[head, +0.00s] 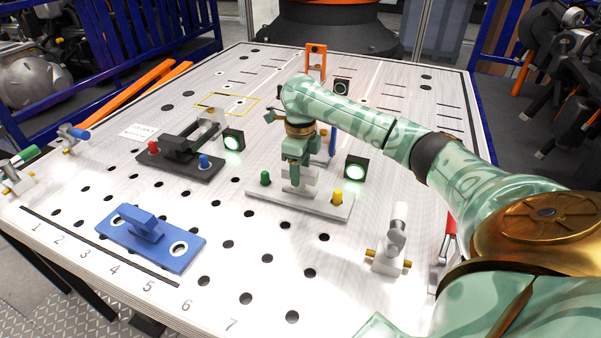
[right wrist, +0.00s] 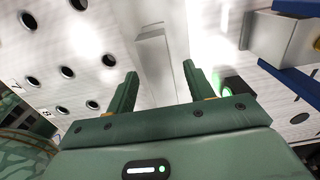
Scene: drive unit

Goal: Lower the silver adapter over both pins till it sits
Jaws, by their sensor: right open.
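The silver adapter (head: 322,207) is a flat grey plate with a raised handle, lying level at the middle of the table. A green-capped pin (head: 265,178) and a yellow-capped pin (head: 337,197) stand up at its two ends, apparently through the plate. How closely it rests on the surface below cannot be told. My right gripper (head: 296,178) points down over the handle, fingers apart. In the right wrist view, the adapter's handle (right wrist: 153,45) shows just beyond and between the open fingers (right wrist: 160,72). My left gripper is out of view.
A black adapter (head: 180,162) with red and blue caps stands to the left, and a blue adapter (head: 125,237) lies near the front. Lit green lamps (head: 355,169) (head: 233,139) stand close by. A silver clamp-like part (head: 391,260) is at front right. The table's far right is mostly clear.

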